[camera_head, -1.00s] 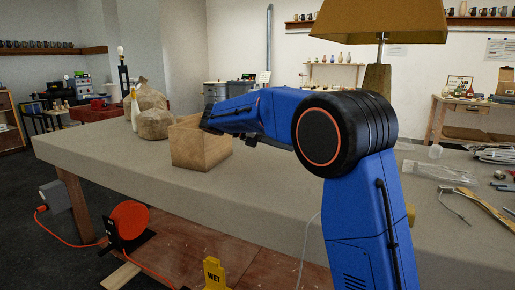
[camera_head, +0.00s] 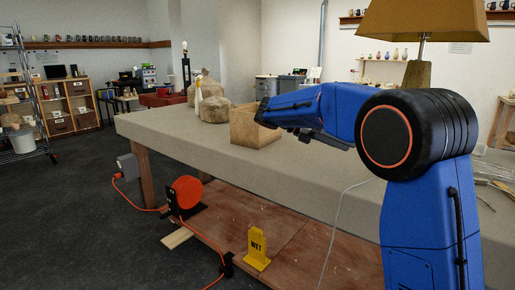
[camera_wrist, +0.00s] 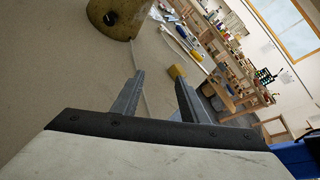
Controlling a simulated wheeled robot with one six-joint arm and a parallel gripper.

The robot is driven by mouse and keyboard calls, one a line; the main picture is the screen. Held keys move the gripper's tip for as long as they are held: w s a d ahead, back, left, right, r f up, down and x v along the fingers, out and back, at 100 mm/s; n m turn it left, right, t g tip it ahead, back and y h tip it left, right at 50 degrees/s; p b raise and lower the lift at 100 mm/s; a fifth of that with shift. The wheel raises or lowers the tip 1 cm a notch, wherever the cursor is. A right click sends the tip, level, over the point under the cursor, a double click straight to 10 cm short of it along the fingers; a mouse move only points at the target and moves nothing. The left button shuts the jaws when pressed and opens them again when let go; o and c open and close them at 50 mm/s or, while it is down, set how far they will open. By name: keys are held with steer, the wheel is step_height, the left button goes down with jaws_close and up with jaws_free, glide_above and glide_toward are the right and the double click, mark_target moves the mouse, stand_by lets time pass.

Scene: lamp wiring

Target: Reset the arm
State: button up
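My arm reaches left over the workbench (camera_head: 190,130) in the head view, folded at the blue and black elbow. My gripper (camera_wrist: 160,76) shows in the wrist view with its two grey fingers apart and nothing held between them. In the head view the arm's far end overlaps the wooden box (camera_head: 243,126); whether they touch cannot be told. The lamp, with its tan shade (camera_head: 420,20) and stone-like base (camera_head: 416,74), stands behind the arm. In the wrist view a lamp-like base with a dark hole (camera_wrist: 122,22) is at the top, beyond the fingers.
The floor at left is open.

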steer(key=s+d+f+m+y, duration=0.1)
steer(key=s+d, duration=0.1)
steer(key=s, duration=0.1)
steer(key=s+d+f+m+t+y, duration=0.1)
steer(key=s+d+m, duration=0.1)
steer(key=s, duration=0.2)
steer(key=s+d+f+m+y, duration=0.1)
steer(key=s+d, duration=0.1)
steer(key=s, duration=0.1)
steer(key=shift+s+d+y, duration=0.2)
steer(key=shift+y, duration=0.2)
steer(key=s+a+f+m+t+y, duration=0.1)
steer(key=s+f+m+t+y, duration=0.1)
steer(key=s+f+m, duration=0.4)
steer(key=s+a+f+m+t+y, duration=0.2)
steer(key=s+f+m+y, duration=0.2)
steer(key=s, duration=0.8)
steer(key=s+a+f+m+t+y, duration=0.1)
steer(key=s+f+m+y, duration=0.3)
steer(key=s+f+m, duration=0.4)
steer(key=shift+s+a+f+t, duration=0.2)
steer(key=shift+s+a+t, duration=0.05)
steer(key=shift+s+t, duration=0.6)
